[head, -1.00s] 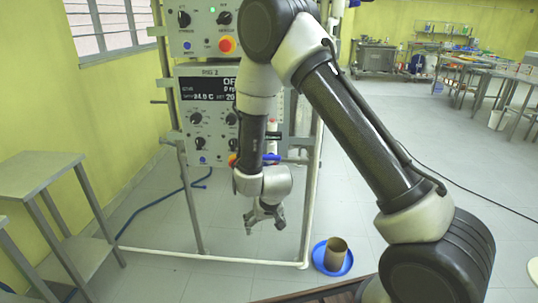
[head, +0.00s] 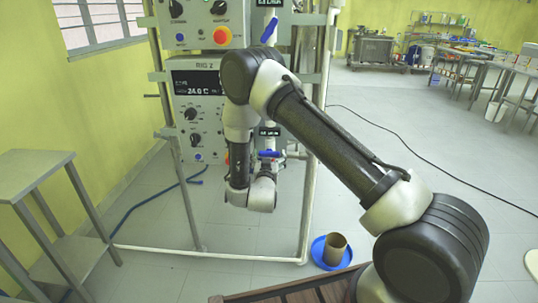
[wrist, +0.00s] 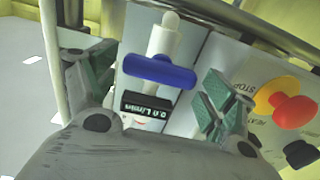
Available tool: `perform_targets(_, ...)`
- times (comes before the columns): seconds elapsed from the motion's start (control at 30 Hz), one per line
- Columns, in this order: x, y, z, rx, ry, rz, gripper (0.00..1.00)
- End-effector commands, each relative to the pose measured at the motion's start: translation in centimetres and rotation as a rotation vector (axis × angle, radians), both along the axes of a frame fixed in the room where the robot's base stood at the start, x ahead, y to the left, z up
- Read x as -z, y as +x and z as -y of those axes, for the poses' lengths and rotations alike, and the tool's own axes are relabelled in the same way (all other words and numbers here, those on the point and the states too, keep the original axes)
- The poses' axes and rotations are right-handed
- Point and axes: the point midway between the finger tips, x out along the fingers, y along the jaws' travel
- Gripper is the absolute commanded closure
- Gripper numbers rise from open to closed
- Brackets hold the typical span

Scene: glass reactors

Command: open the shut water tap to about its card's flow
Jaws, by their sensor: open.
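The water tap shows in the wrist view as a blue bar handle (wrist: 160,72) set crosswise on a white pipe (wrist: 163,38). A small dark readout (wrist: 157,105) beside it appears to read 0.0 L/min. In the head view the same blue handle (head: 270,153) lies across the pipe on the lower rig, under a dark label (head: 269,131). My gripper (wrist: 155,85) is open and empty, with one green-padded finger on each side of the handle and gaps between. No flow card is legible.
A red button on a yellow base (wrist: 292,105) and dark knobs lie close to one finger. A second blue handle (head: 269,30) is higher on the rig. A blue dish (head: 324,252) holding a brown cup (head: 336,246) stands on the floor at the right. Rig posts flank the tap.

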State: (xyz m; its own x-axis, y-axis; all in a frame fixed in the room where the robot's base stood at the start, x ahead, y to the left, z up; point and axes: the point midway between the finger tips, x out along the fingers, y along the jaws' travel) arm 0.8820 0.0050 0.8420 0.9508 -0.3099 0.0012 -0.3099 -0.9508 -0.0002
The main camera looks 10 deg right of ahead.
Motion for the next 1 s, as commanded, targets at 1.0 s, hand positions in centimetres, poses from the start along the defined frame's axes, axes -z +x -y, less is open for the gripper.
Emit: perform_targets(1.0,0.0,2.2,0.7,-0.001,-0.029,-0.011,0.49)
